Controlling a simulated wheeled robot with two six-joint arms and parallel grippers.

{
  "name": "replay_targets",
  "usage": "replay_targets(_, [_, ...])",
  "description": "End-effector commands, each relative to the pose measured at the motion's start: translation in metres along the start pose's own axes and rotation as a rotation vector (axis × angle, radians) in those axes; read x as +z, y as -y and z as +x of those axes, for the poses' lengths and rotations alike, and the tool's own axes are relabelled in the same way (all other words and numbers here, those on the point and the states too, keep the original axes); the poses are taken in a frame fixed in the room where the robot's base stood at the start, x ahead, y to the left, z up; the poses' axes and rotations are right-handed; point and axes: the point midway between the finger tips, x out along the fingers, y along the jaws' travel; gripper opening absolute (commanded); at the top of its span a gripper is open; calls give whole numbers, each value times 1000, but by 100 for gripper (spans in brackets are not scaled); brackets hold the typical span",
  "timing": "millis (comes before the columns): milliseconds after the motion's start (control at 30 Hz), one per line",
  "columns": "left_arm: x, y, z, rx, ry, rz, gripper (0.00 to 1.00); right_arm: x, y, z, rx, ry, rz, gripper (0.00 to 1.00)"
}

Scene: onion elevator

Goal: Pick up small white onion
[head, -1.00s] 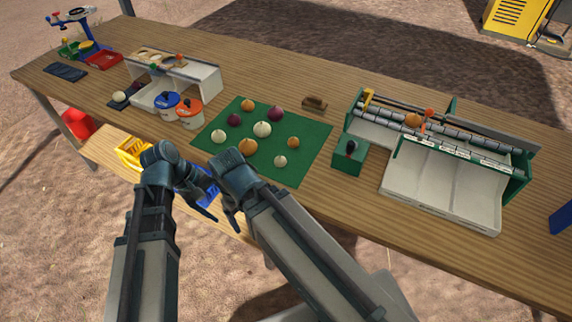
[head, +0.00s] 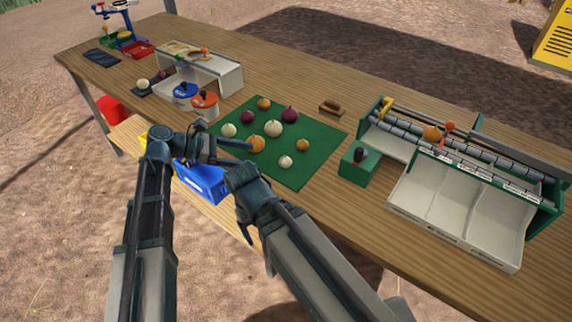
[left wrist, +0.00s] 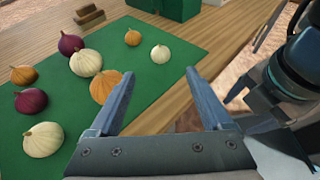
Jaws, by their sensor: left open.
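The small white onion (head: 286,161) lies near the front right part of the green mat (head: 316,160). It also shows in the left wrist view (left wrist: 160,54), ahead of the space between my fingertips. My left gripper (head: 243,154) is open and empty at the mat's front edge, left of this onion and apart from it. In the left wrist view, the left-hand finger of my left gripper (left wrist: 159,73) comes close to an orange onion (left wrist: 105,87). My right gripper (head: 245,232) hangs low in front of the table; its jaws are not clear.
Other white, orange and purple onions are on the mat, including a larger white onion (head: 274,129). A green box (head: 359,166) stands right of the mat. Blue (head: 186,92) and orange (head: 205,102) tubs stand left. A blue crate (head: 203,184) sits lower in front.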

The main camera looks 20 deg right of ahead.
Motion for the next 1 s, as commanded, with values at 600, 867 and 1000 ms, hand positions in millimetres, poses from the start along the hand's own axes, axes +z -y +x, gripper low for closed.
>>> replay_targets(600, [0, 0, 56, 0, -1, 1, 82, -1, 2, 21, 0, 0, -1, 82])
replay_targets(867, [0, 1, 84, -2, -2, 2, 82, -2, 3, 32, 0, 0, -1, 82])
replay_targets(1000, [0, 1, 103, -1, -2, 2, 82, -2, 4, 39, 0, 0, -1, 82])
